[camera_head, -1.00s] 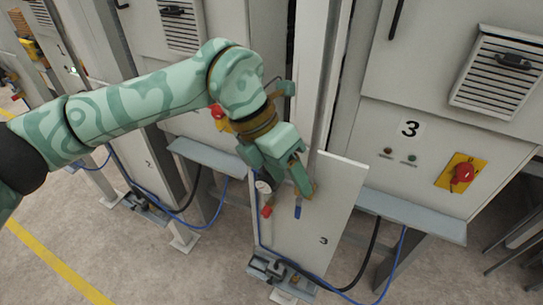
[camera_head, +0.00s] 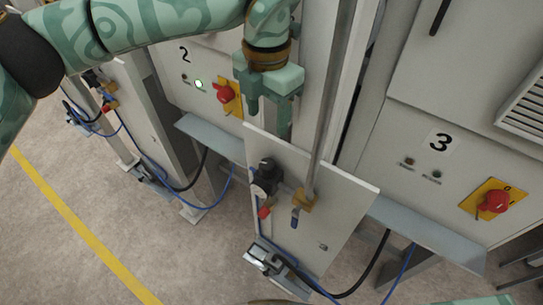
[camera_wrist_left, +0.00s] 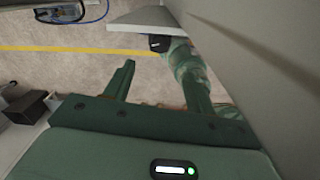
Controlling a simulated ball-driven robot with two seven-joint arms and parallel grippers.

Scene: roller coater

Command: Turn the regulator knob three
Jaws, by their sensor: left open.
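My left gripper (camera_head: 267,118) is open and points down, just above and behind the knob in the head view. In the left wrist view, the dark knob (camera_wrist_left: 160,43) shows under the panel's edge, beyond the open fingers (camera_wrist_left: 158,82) and apart from them. Nothing is between the fingers. My right gripper is not in view.
A red-handled part (camera_head: 264,212) sits below the regulator. A blue-handled valve (camera_head: 295,217) on a brass fitting, with a vertical pipe, stands to its right. Cabinet 3 with a red switch (camera_head: 494,202) is at right. Blue and black hoses hang below the panel.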

